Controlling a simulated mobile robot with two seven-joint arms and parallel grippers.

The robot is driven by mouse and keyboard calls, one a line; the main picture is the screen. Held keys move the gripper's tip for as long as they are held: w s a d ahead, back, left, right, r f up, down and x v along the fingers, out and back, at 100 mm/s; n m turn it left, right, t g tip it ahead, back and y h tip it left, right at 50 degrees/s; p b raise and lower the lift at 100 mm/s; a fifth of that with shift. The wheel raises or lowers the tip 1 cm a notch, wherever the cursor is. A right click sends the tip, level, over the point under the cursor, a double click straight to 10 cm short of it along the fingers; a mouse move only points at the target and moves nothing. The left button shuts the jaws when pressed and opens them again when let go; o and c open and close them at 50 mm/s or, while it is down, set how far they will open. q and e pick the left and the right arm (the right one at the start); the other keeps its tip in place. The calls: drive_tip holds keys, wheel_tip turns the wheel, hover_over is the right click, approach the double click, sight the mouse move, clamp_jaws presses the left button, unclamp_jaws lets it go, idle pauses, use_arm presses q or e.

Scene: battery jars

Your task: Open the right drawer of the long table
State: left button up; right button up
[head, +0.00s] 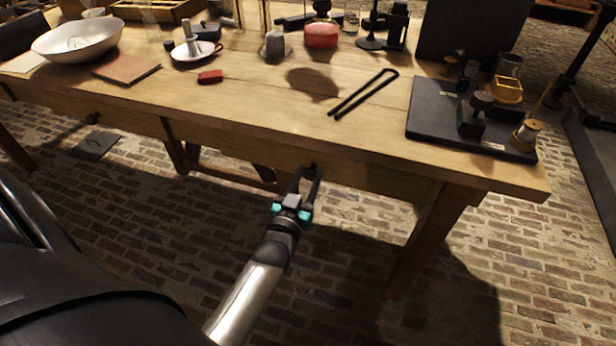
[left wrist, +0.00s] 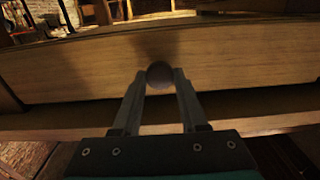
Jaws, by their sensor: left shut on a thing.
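The long wooden table (head: 240,118) fills the upper part of the head view. The right drawer's front (head: 375,172) lies under the table top; in the left wrist view the drawer front (left wrist: 235,62) spans the picture. Its dark round knob (left wrist: 160,74) sits between the fingers of my left gripper (left wrist: 160,82). My left gripper also shows in the head view (head: 309,175), shut on the knob at the table's front. Whether the drawer stands out at all is hard to tell. A second dark knob (head: 92,118) shows on the left. My right gripper is not in view.
On the table stand a white bowl (head: 78,40), a candle holder (head: 195,48), a small red block (head: 210,77), a black U-shaped rod (head: 364,93) and a black board with instruments (head: 450,120). A table leg (head: 435,235) stands right of my gripper. The brick floor in front is mostly clear.

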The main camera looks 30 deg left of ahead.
use_arm(q)
clamp_jaws()
idle(0.8)
